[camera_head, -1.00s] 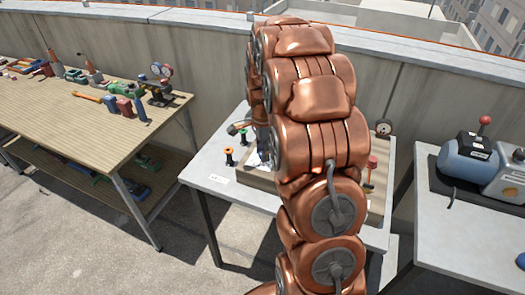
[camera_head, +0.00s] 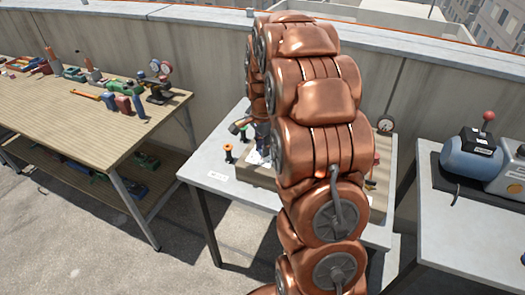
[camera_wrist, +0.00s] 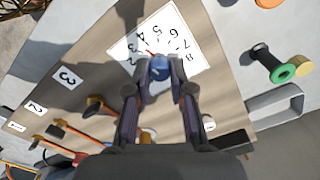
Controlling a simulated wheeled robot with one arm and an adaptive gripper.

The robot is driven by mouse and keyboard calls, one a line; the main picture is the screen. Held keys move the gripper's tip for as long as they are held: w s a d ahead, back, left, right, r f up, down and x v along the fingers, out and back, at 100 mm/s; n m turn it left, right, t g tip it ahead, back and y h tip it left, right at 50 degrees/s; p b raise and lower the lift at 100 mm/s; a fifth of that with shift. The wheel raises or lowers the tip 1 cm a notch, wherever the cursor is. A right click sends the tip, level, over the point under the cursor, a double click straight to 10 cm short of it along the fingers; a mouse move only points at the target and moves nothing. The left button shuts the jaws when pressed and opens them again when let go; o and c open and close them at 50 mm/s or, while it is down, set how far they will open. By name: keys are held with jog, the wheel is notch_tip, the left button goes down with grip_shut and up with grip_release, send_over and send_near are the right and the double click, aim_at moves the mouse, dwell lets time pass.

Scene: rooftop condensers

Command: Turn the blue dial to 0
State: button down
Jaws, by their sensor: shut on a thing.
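The blue dial (camera_wrist: 160,69) sits on a white number card (camera_wrist: 185,22) on a wooden board (camera_wrist: 95,40). The digits 2 to 8 show around it; the rest of the scale is hidden by my gripper. A small red mark shows beside the dial, near the 4 and 5. My gripper (camera_wrist: 157,80) has one finger on each side of the dial and is shut on it. In the head view my copper-coloured arm covers the dial and most of the board.
Green and orange spools (camera_wrist: 285,72) and a grey handle (camera_wrist: 275,105) lie to the right in the wrist view. Levers and cables are at the left, by a "3" label (camera_wrist: 67,77). A tool bench (camera_head: 90,95) and a blue tank (camera_head: 472,157) flank the table.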

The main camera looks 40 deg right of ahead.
jog(key=n+b, duration=0.4)
jog(key=n, duration=0.1)
jog(key=shift+f+n, duration=0.1)
jog(key=shift+n, duration=0.2)
jog(key=n+b, duration=0.2)
jog(key=n, duration=0.3)
jog(key=shift+a, duration=0.1)
jog(key=n+b, duration=0.1)
jog(key=n, duration=0.9)
jog(key=shift+a+n, duration=0.1)
jog(key=shift+n, duration=0.3)
jog(key=c, duration=1)
grip_release()
jog(key=shift+w+r, duration=0.1)
jog(key=shift+r, duration=0.1)
